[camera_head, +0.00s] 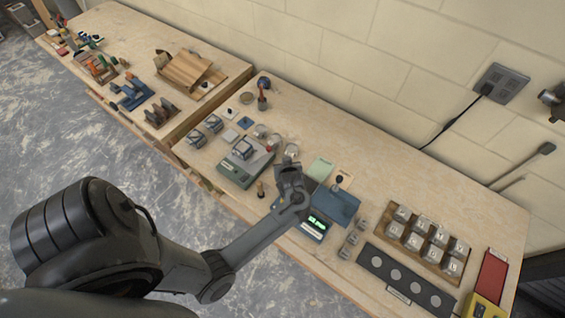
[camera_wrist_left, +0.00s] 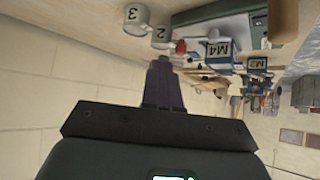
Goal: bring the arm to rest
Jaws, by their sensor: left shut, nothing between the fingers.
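My left arm reaches in from the lower left in the head view, over the front edge of the workbench (camera_head: 330,110). Its gripper (camera_head: 288,166) is above the middle of the bench, beside the green-grey scale with a block on it. In the left wrist view the dark fingers (camera_wrist_left: 163,80) are together, with nothing between them. The wrist view is tilted, with the bench along the top. My right gripper is not in view.
Near the gripper are a green-grey scale (camera_head: 232,170) and a blue device with a lit green display (camera_head: 317,222). A wooden tray of several labelled blocks (camera_head: 462,282) stands at the right, before the block wall (camera_head: 330,40).

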